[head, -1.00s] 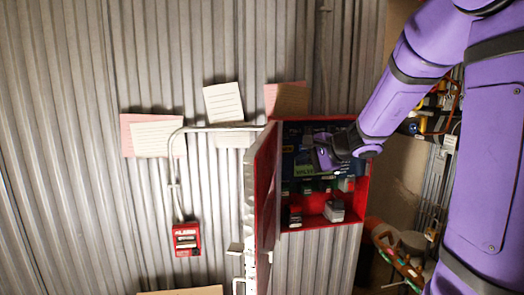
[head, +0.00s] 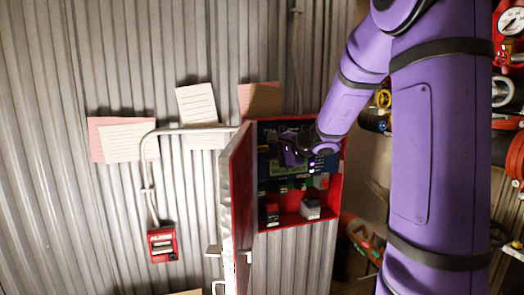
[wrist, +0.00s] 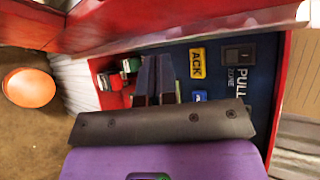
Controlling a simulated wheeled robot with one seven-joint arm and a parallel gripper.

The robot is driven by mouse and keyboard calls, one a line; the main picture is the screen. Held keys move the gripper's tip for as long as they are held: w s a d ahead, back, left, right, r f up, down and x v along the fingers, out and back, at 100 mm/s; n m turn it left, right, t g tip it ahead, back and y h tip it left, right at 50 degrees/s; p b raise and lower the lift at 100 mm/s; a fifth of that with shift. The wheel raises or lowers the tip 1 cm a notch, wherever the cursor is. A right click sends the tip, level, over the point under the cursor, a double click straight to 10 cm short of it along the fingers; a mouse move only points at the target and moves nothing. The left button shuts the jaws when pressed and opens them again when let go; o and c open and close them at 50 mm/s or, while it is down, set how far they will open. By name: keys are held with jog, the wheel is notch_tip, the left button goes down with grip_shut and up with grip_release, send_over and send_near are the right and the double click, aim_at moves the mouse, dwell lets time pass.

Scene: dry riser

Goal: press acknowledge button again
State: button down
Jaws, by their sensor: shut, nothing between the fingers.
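The yellow ACK button (wrist: 197,62) is on the dark blue panel (wrist: 224,80) in the wrist view. My gripper (wrist: 157,62) is shut and empty, its dark fingers pointing towards the panel just left of the ACK button. A gap shows between the fingers and the button in the picture; whether the tips touch the panel I cannot tell. In the head view my gripper (head: 291,156) is inside the open red cabinet (head: 339,185), in front of the panel. The button cannot be made out there.
The cabinet door (head: 242,190) stands open on the left. A black switch (wrist: 238,53) marked PULL and a blue button (wrist: 200,96) flank the ACK button. Small red and grey items (head: 311,208) sit on the cabinet floor. A red alarm box (head: 162,245) is on the wall.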

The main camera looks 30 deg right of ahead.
aim_at(256, 152)
jog(key=shift+w+d, duration=0.25)
jog(key=shift+w, duration=0.65)
jog(key=shift+w+d, duration=0.25)
jog(key=shift+w, duration=0.7)
jog(key=shift+w+d, duration=0.25)
jog(key=shift+w, duration=0.65)
jog(key=shift+w, duration=0.15)
jog(key=shift+w+d, duration=0.15)
jog(key=shift+w, duration=0.1)
jog(key=shift+w+d, duration=0.15)
jog(key=shift+w, duration=0.35)
dwell(0.7)
jog(key=shift+s, duration=0.15)
jog(key=shift+s+a, duration=0.3)
jog(key=shift+s, duration=0.45)
jog(key=shift+s+a, duration=0.2)
jog(key=shift+s, duration=0.6)
jog(key=shift+s+a, duration=0.25)
jog(key=shift+s, duration=0.6)
jog(key=shift+s+a, duration=0.2)
jog(key=shift+s, duration=0.6)
